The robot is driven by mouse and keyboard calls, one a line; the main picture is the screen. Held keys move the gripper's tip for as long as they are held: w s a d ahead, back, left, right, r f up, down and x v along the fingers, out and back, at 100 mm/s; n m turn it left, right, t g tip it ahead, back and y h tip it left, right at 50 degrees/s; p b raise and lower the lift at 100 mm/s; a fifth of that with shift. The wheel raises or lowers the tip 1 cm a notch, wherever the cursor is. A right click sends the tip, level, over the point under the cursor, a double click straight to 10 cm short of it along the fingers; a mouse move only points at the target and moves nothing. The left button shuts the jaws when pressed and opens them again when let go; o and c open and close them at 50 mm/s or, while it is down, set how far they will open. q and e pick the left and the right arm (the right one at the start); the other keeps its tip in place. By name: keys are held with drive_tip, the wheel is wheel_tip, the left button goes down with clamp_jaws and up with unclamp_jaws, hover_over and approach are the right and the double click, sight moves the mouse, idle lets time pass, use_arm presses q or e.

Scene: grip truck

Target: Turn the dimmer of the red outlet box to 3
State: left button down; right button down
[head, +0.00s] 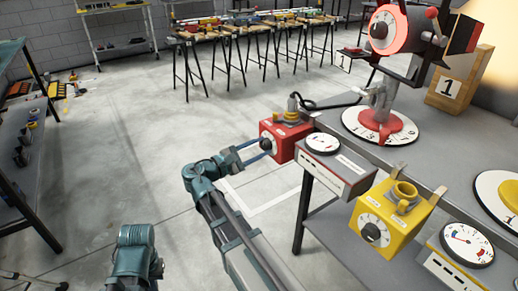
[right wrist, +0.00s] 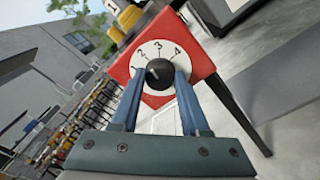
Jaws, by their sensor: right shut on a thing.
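The red outlet box (head: 293,130) sits at the left edge of the bench, with its dial side facing my right arm. In the right wrist view the red box (right wrist: 198,62) shows a white dial (right wrist: 168,50) marked 1, 2, 3 and 4 around a black dimmer knob (right wrist: 160,74). A small pale mark on the knob lies on its left side and seems to point near 1. My right gripper (head: 264,148) has its two blue fingers on either side of the knob, closed on it; they also show in the right wrist view (right wrist: 160,85). My left gripper is out of view.
A grey meter box (head: 338,165) stands close beside the red box. A yellow outlet box (head: 390,215) with its own knob is nearer on the bench. A red round-faced device (head: 395,30) stands behind. The floor left of the bench is open.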

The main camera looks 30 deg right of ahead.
drive_tip(key=m, duration=0.5)
drive_tip(key=shift+f+m+b, duration=0.1)
drive_tip(key=shift+m+b, duration=0.25)
drive_tip(key=shift+m, duration=0.05)
idle(0.4)
drive_tip(key=shift+c, duration=2)
unclamp_jaws()
drive_tip(key=s+a, duration=0.1)
drive_tip(key=a, duration=1.2)
drive_tip(key=shift+s+a+f+b, duration=0.3)
drive_tip(key=shift+s+a, duration=0.05)
drive_tip(key=shift+s, duration=0.05)
